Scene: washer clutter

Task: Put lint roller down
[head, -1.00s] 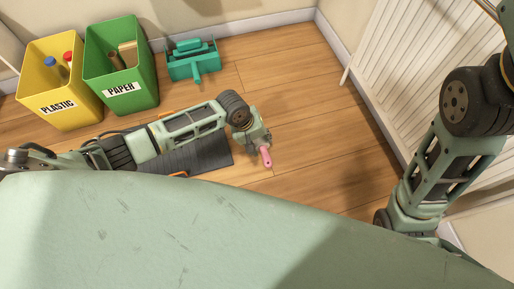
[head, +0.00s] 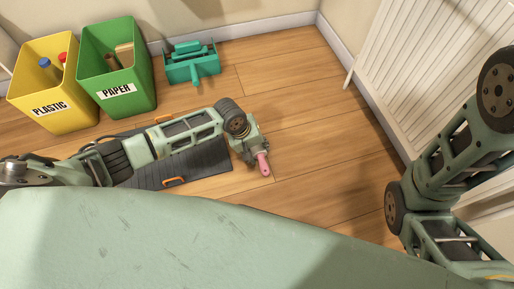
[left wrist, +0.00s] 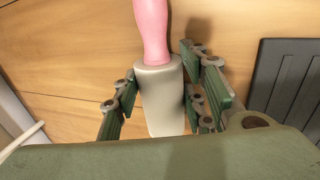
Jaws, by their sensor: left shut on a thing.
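The lint roller has a pink handle and a pale grey roller head. In the head view its pink handle (head: 263,164) sticks out from my left gripper (head: 252,150), low over the wooden floor. In the left wrist view the lint roller (left wrist: 158,95) lies between the green fingers of my left gripper (left wrist: 162,94), which is shut on the pale roller head. The handle points away, toward the top of that view. I cannot tell whether the roller touches the floor. My right arm shows at the right, but its gripper is out of view.
A dark grey mat (head: 205,163) with orange handles lies under my left arm. A yellow PLASTIC bin (head: 50,109), a green PAPER bin (head: 118,91) and a teal caddy (head: 193,68) stand by the wall. A white radiator (head: 415,65) is at the right. Floor right of the gripper is clear.

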